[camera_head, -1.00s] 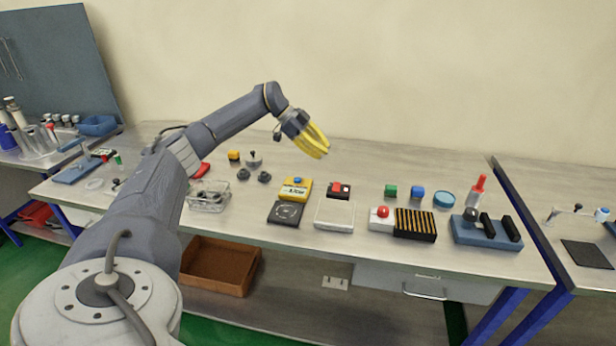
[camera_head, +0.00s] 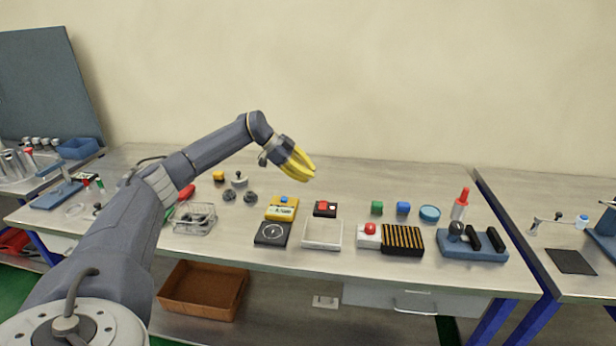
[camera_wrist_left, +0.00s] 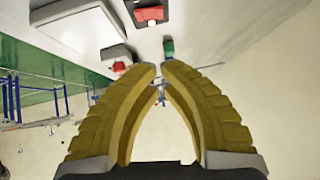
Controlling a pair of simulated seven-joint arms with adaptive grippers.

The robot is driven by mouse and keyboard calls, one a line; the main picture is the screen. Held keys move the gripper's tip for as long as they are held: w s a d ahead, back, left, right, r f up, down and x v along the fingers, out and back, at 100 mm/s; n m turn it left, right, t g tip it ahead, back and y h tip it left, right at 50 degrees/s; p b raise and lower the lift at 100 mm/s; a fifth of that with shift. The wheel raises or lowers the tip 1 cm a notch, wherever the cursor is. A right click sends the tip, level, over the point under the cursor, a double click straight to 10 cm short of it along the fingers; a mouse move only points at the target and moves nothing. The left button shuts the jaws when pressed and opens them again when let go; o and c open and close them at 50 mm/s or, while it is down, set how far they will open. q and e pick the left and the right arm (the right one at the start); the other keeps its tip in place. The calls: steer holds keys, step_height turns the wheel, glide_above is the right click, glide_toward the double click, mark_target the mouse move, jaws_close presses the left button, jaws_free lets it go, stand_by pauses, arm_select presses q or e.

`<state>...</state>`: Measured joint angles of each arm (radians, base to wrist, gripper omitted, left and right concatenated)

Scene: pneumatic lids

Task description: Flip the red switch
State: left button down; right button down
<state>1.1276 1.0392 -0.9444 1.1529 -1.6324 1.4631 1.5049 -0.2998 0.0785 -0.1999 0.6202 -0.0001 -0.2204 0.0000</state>
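The red switch (camera_head: 325,208) is a red rocker on a small black box, on the middle of the bench in the head view. It also shows at the top edge of the left wrist view (camera_wrist_left: 150,14), partly cut off. My left gripper (camera_head: 312,171) has yellow fingers and hangs above and behind the switch, apart from it. In the left wrist view the fingertips (camera_wrist_left: 160,67) nearly meet, with nothing seen between them. My right gripper is not in view.
A yellow device (camera_head: 282,208) stands left of the switch. A white-topped scale (camera_head: 322,233) lies in front of it. A white box with a red button (camera_head: 369,235) and a black striped block (camera_head: 402,240) are to the right.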

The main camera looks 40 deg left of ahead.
arm_select(q)
glide_above(324, 203)
steer(key=f, duration=0.5)
steer(key=shift+s+d+f, duration=0.15)
steer(key=shift+s, duration=0.25)
step_height(324, 203, down, 2)
steer(key=shift+w+f, duration=0.1)
steer(key=shift+w+a+f, duration=0.15)
steer(key=shift+a+f, duration=0.05)
steer(key=shift+f, duration=0.65)
